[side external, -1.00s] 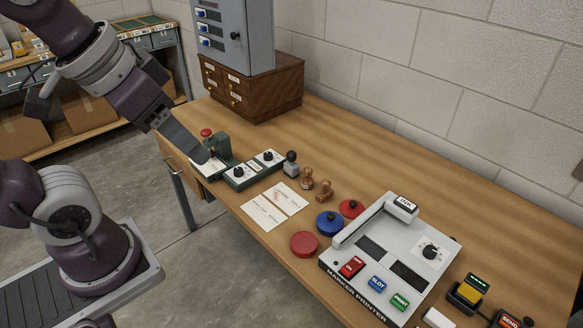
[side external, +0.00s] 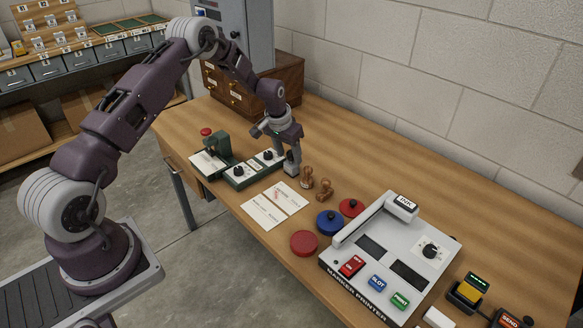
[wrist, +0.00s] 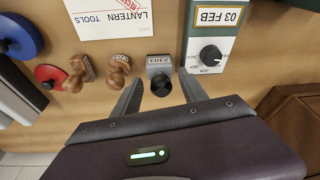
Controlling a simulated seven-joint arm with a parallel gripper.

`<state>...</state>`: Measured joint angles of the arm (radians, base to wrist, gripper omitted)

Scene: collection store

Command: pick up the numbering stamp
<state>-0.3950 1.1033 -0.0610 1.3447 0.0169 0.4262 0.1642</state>
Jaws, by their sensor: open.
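The numbering stamp (wrist: 160,62) has a grey body with a small number plate and a round black knob. In the wrist view it stands between the two fingertips of my gripper (wrist: 159,82). The fingers are spread, one on each side of it, and a gap shows on both sides. In the side view my gripper (side external: 291,168) points down over the table at the stamp's place and mostly hides the stamp there.
Two wooden hand stamps, one nearer (side external: 307,178) and one farther (side external: 325,189), stand close to the right. A green dial unit (side external: 240,174) is close to the left. White cards (side external: 263,211) lie in front. Ink pads (side external: 330,222) and a marker printer (side external: 334,266) are farther right.

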